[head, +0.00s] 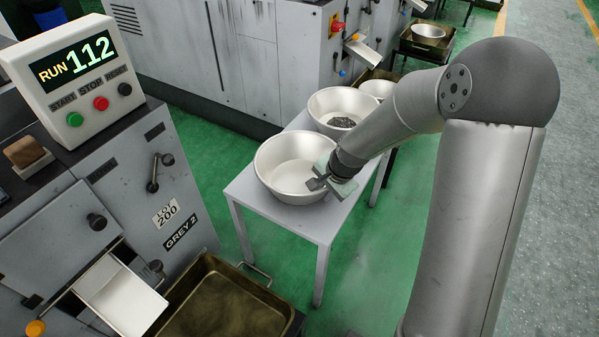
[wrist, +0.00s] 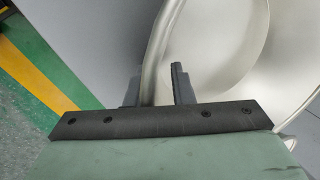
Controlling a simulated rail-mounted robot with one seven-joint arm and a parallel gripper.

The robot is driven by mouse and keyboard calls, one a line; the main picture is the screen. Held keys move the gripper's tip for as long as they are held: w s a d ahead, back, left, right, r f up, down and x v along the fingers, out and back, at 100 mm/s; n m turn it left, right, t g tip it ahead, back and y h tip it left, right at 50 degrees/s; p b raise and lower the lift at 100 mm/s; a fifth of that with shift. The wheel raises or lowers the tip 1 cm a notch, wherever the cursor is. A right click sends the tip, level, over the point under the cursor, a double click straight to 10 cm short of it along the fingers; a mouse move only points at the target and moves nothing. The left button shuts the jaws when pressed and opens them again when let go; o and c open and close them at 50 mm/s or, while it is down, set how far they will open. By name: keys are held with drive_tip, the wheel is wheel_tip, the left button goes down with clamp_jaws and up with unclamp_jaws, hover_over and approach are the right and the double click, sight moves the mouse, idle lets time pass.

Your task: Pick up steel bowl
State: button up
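A wide, empty steel bowl (head: 285,165) stands upright at the near end of a grey table (head: 318,232). My gripper (head: 319,183) is at its right-hand rim in the head view. In the wrist view, the two dark fingers of my gripper (wrist: 157,80) stand apart, with the rim of the steel bowl (wrist: 158,48) between them. The rim runs close to the left finger, and a gap shows before the right finger. I cannot tell whether the left finger touches it. My wrist hides part of the bowl's right side in the head view.
A control panel (head: 85,75) on a machine is left, above a brass-coloured bin (head: 195,275). Green floor lies around the table.

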clamp_jaws()
drive_tip(key=shift+r, duration=0.1)
